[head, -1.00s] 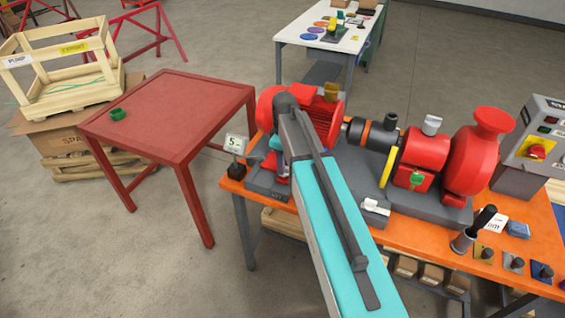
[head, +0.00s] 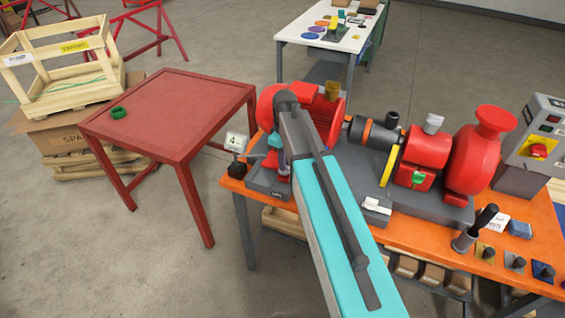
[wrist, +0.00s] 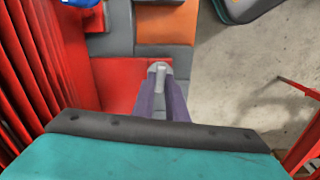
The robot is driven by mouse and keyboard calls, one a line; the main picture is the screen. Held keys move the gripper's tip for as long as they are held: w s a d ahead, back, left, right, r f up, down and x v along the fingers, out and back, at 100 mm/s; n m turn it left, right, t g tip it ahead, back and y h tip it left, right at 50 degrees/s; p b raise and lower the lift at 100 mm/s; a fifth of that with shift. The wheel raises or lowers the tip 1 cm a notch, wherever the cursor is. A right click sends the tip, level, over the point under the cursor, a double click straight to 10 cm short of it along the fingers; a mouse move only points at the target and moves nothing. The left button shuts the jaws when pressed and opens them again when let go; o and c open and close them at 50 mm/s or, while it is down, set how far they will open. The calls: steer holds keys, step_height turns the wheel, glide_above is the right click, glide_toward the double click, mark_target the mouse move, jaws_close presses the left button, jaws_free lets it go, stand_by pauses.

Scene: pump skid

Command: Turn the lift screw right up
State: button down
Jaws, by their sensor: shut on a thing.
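My gripper (wrist: 160,92) shows in the wrist view as two purple-grey fingers close together. They are shut on a small grey piece (wrist: 158,68), which looks like the head of the lift screw. In the head view my gripper (head: 284,164) is at the left end of the red motor (head: 325,112), low by its foot. My arm covers much of that spot, so the screw's thread and height cannot be made out. A small display (head: 236,142) on a dark stand beside the motor reads 4.
The orange bench (head: 420,240) carries the grey baseplate (head: 350,175), a yellow coupling disc (head: 390,166) and the red pump (head: 475,150). Red motor fins (wrist: 35,60) stand close left of my fingers. A red table (head: 165,100) with a green ring (head: 118,112) is at left.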

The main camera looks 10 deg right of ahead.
steer(key=m+b, duration=0.1)
steer(key=m, duration=0.5)
steer(key=shift+w+b, duration=0.1)
steer(key=shift+b, duration=0.3)
steer(key=m+b, duration=0.1)
steer(key=m, duration=0.5)
steer(key=m+b, duration=0.1)
steer(key=m, duration=0.4)
steer(key=shift+m, duration=0.3)
steer(key=m, duration=0.5)
steer(key=shift+r, duration=0.1)
steer(key=c, duration=1.8)
jaws_free()
steer(key=shift+o, duration=0.2)
steer(key=shift+r+b, duration=0.1)
steer(key=shift+b, duration=0.2)
steer(key=shift+r, duration=0.2)
step_height(320, 180, up, 13)
steer(key=b, duration=0.3)
steer(key=shift+b, duration=0.3)
